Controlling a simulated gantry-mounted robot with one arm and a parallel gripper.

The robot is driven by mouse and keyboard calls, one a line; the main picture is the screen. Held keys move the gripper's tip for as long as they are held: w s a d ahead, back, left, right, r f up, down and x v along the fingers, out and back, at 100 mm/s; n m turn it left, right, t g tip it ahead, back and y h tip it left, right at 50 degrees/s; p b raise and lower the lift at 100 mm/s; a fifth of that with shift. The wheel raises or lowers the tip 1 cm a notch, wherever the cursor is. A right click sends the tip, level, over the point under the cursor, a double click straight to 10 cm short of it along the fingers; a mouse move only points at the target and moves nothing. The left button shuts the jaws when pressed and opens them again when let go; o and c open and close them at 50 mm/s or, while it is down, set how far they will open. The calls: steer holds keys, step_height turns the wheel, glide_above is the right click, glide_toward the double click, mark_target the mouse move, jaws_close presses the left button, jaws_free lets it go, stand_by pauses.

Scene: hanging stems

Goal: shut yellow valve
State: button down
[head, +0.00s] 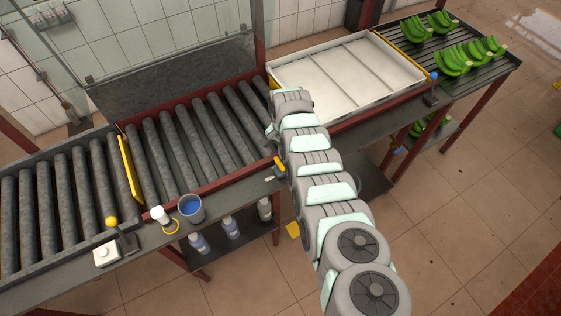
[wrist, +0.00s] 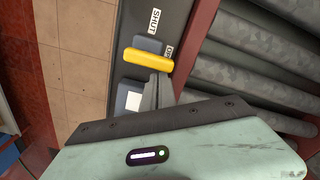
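The yellow valve handle (wrist: 146,61) is a short bar lying crosswise on a dark grey rail in the wrist view. A SHUT label (wrist: 155,20) is above it, and a partly hidden label beginning "OP" is by its right end. In the head view the yellow handle (head: 280,166) shows on the front rail, just left of my arm. The grey fingers of my gripper (wrist: 158,90) are just below the handle's right part in the wrist view. I cannot tell whether they touch it or how far apart they are. My arm hides the gripper in the head view.
A roller conveyor (head: 185,133) runs behind the rail, with a yellow gate (head: 130,168) across it. A white basin (head: 345,72) and green bananas (head: 455,60) are at right.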

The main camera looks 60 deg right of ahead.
mark_target(275, 157)
steer(key=shift+w+a+r+p, duration=0.15)
steer(key=shift+w+a+p, duration=0.3)
steer(key=shift+w+a, duration=0.6)
steer(key=shift+a, duration=0.1)
steer(key=shift+s+d, duration=0.25)
steer(key=shift+w+a, duration=0.1)
steer(key=shift+a, duration=0.1)
steer(key=shift+w+a+p, duration=0.1)
steer(key=shift+a+p, duration=0.05)
steer(key=shift+p, duration=0.35)
steer(key=shift+w+a, duration=0.15)
steer(key=shift+a, duration=0.1)
steer(key=shift+a+p, duration=0.1)
steer(key=shift+p, duration=0.25)
